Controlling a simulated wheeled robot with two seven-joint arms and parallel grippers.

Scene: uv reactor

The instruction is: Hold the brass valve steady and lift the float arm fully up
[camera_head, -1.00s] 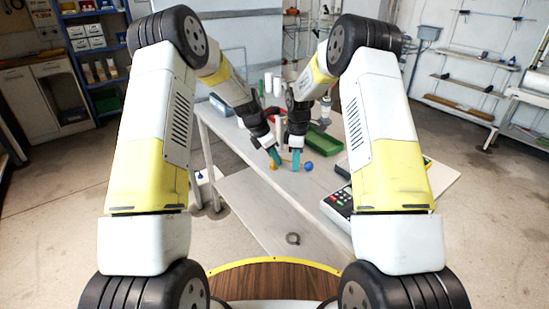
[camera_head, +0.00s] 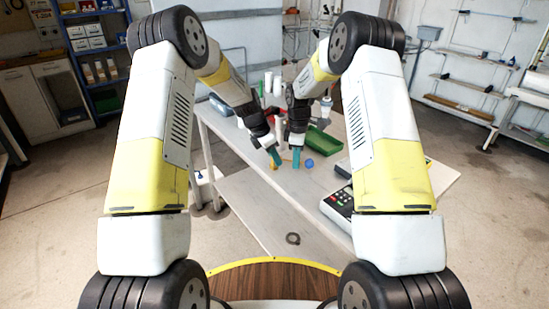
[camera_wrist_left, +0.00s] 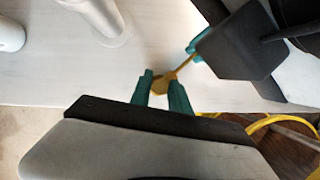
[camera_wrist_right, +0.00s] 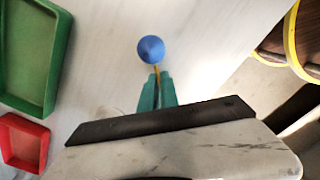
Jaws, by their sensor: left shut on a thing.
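The brass valve (camera_wrist_left: 163,83) shows in the left wrist view, between the green fingertips of my left gripper (camera_wrist_left: 161,86), which is shut on it. A thin brass float arm (camera_wrist_left: 183,63) runs from the valve towards my right gripper (camera_wrist_right: 157,84). The blue ball float (camera_wrist_right: 151,49) is at the arm's far end, just beyond the right fingertips; it also shows in the head view (camera_head: 309,164). The right fingers are close together at the float arm. Whether they grip it is unclear. In the head view, my left gripper (camera_head: 273,157) is left of my right gripper (camera_head: 296,158).
The pale bench (camera_head: 240,145) carries a green tray (camera_head: 322,143) behind the grippers. A red tray (camera_wrist_right: 25,141) shows in the right wrist view. A grey device with buttons (camera_head: 339,205) stands at the front right. A small ring (camera_head: 293,238) lies on a lower surface in front.

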